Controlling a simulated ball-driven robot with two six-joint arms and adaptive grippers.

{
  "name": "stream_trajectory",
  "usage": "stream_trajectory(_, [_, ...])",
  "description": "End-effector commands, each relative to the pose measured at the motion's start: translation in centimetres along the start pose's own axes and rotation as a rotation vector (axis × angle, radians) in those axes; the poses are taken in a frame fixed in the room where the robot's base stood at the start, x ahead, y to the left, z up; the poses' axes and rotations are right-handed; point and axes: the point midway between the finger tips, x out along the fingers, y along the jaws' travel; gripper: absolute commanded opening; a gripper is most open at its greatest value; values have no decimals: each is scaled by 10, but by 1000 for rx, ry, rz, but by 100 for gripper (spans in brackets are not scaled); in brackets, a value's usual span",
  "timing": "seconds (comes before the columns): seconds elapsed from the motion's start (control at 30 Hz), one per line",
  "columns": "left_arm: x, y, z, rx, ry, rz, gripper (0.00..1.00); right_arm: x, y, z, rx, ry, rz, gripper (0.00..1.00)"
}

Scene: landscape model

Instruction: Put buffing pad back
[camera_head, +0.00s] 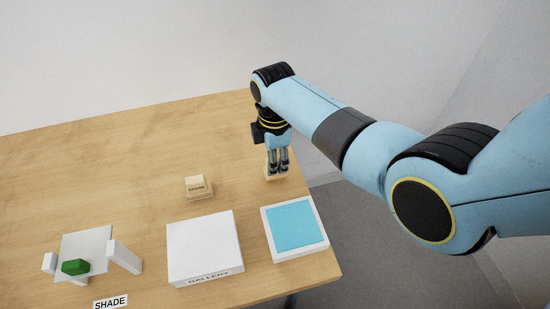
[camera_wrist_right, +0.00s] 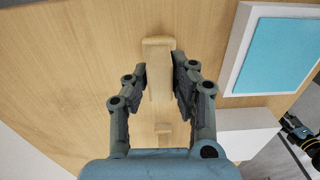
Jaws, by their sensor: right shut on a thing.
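My right gripper (camera_head: 278,172) is shut on a pale wooden piece (camera_head: 273,177) at the table's far right side. My left gripper is not in view.
A white tray with a light blue inner square (camera_head: 295,228) lies at the table's right edge. Left of it is a white box marked GALLERY (camera_head: 205,245). A green block (camera_head: 75,267) is at a small white stand (camera_head: 125,257) near a SHADE sign (camera_head: 110,302). The back left is clear.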

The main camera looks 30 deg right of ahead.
Motion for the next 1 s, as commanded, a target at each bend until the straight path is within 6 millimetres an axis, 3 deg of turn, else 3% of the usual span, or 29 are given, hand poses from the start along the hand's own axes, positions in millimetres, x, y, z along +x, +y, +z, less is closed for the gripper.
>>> stream_trajectory(0.9, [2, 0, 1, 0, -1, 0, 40, 5, 0, 0, 0, 0, 0, 0])
stream_trajectory(0.93, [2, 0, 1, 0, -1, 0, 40, 5, 0, 0, 0, 0, 0, 27])
stream_trajectory(1.0, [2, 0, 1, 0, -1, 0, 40, 4, 0, 0, 0, 0, 0, 36])
